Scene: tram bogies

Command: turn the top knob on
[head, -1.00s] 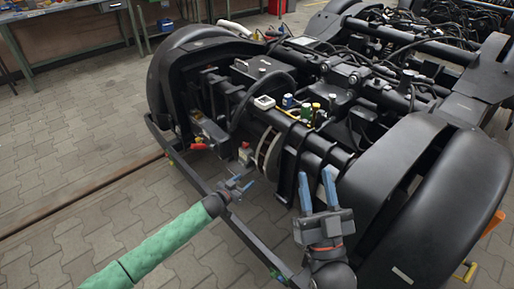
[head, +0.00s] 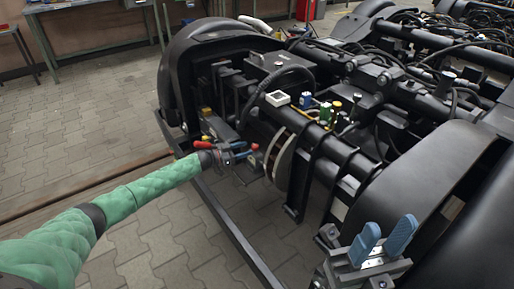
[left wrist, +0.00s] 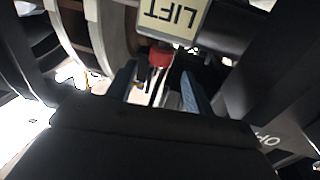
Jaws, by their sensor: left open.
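A small red knob (left wrist: 160,56) sits below a pale plate marked LIFT (left wrist: 172,14), whose text is upside down in the left wrist view. In the head view, a small grey box with a red top (head: 254,148) stands at the bogie's near side. My left gripper (head: 248,154) reaches it from the left, open. In the left wrist view, the blue fingers (left wrist: 158,76) are apart, with the red knob between and just beyond their tips; contact cannot be told. My right gripper (head: 388,232) is open and empty at the lower right.
The black bogie (head: 345,150) fills the middle and right, with cables, pipes and coloured caps on top. A dark rail (head: 232,232) runs along its near side. A red handle (head: 203,145) lies close beside my left wrist. Paved floor (head: 60,150) is free at left.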

